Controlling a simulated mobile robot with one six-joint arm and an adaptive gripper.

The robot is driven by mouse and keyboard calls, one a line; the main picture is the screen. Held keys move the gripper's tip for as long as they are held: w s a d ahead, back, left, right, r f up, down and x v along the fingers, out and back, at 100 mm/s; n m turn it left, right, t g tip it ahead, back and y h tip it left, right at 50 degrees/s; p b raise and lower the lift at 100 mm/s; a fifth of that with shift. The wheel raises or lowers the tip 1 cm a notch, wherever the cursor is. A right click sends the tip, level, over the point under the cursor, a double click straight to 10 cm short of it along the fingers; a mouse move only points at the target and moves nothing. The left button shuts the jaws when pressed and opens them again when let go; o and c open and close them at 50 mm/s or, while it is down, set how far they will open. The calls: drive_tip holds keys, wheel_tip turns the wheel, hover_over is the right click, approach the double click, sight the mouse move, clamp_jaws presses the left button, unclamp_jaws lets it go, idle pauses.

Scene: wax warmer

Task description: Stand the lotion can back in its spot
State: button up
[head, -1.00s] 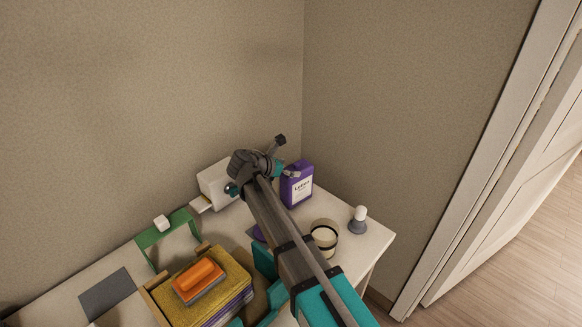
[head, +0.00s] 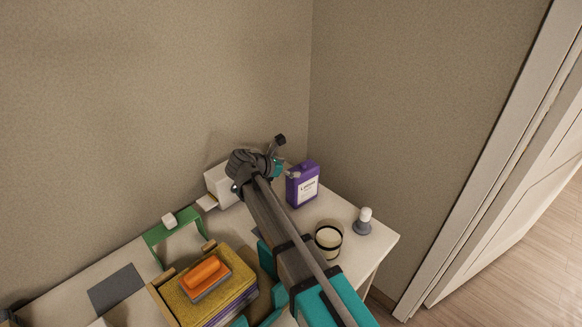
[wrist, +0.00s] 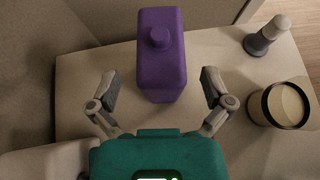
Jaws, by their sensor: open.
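The lotion can (head: 302,187) is a purple block-shaped container with a white label and a short cap. It stands upright on the white table near the back corner. In the wrist view the can (wrist: 162,68) is seen from above, with its round cap on top. My gripper (wrist: 159,80) is open, with one finger to each side of the can's near end and a visible gap on both sides. In the head view my gripper (head: 289,173) is just left of the can, partly hidden by my arm. A dark grey mat (head: 256,233) shows beside my arm, mostly covered.
A candle jar (head: 328,239) and a small grey-and-white bulb-shaped item (head: 363,221) stand right of my arm. A white box (head: 222,184) is behind it. A green stand (head: 174,232) and an orange-handled block on yellow cloths (head: 207,279) are at left. Walls close the back.

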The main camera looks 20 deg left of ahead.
sight(300, 169)
drive_tip(key=shift+s+a+r, duration=0.1)
drive_tip(key=shift+s+r, duration=0.05)
drive_tip(key=shift+s, duration=0.05)
drive_tip(key=shift+s+a+r, duration=0.15)
drive_tip(key=shift+s+r, duration=0.05)
drive_tip(key=shift+s, duration=0.05)
drive_tip(key=shift+s+p, duration=0.1)
drive_tip(key=shift+p, duration=0.2)
drive_tip(key=shift+b+x, duration=1.65)
drive_tip(key=shift+x, duration=1.5)
drive_tip(key=shift+b+x, duration=0.35)
drive_tip(key=shift+x, duration=0.5)
drive_tip(key=shift+a+r, duration=0.1)
drive_tip(key=shift+r, duration=0.05)
